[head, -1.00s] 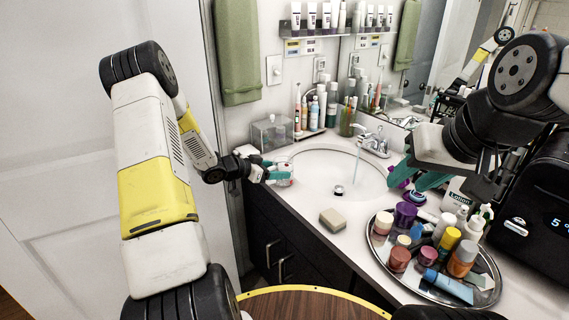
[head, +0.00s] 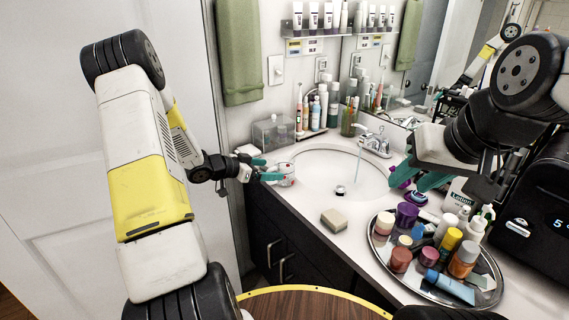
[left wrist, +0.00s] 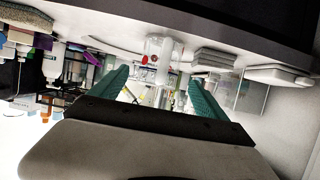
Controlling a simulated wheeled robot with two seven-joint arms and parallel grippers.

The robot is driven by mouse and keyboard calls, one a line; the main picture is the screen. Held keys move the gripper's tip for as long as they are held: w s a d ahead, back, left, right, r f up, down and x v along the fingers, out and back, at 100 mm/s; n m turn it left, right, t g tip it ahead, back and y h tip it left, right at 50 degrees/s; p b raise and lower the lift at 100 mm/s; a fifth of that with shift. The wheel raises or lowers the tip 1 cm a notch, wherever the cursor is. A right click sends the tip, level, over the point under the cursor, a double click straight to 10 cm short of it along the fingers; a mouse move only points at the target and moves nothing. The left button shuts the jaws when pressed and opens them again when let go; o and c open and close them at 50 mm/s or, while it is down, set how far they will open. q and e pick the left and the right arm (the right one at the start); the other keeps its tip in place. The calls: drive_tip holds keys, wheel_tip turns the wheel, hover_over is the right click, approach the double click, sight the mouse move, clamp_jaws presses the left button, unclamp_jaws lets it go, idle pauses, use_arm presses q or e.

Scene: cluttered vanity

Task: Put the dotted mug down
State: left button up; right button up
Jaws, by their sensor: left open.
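The dotted mug (head: 287,172), whitish with red dots, stands on the counter at the left edge of the sink. My left gripper (head: 270,169) is open just to the left of it. In the left wrist view, the picture is upside down, and the mug (left wrist: 160,48) appears ahead of the two parted teal fingers (left wrist: 160,92), apart from them. My right gripper (head: 420,176) hangs above the counter right of the sink, near purple items. I cannot tell whether its teal fingers are parted or hold anything.
The sink (head: 325,160) has running water. A soap bar or sponge (head: 334,219) lies on the front counter. A round tray (head: 480,296) full of bottles and jars stands at the right. A clear box (head: 273,132) and several bottles stand behind the mug. A black appliance (head: 535,205) is far right.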

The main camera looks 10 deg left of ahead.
use_arm(q)
drive_tip(key=v, duration=0.7)
wheel_tip(320, 180, up, 9)
drive_tip(key=w+a+n+t+y, duration=0.2)
drive_tip(key=w+y, duration=0.1)
drive_tip(key=y, duration=0.2)
drive_tip(key=s+r+n+y, duration=0.3)
drive_tip(key=s+r+y, duration=0.25)
drive_tip(key=r, duration=0.35)
drive_tip(key=s+d+n+g+h, duration=0.1)
drive_tip(key=s+d, duration=0.3)
drive_tip(key=s, duration=0.4)
drive_tip(key=s+d+r+n+g+h, duration=0.1)
drive_tip(key=s+d+g, duration=0.1)
drive_tip(key=s, duration=0.7)
drive_tip(key=s+d+r+n+g+h, duration=0.1)
drive_tip(key=s+d+g, duration=0.1)
drive_tip(key=s+d, duration=0.3)
drive_tip(key=s, duration=0.4)
drive_tip(key=shift+d, duration=0.35)
drive_tip(key=shift+r, duration=0.1)
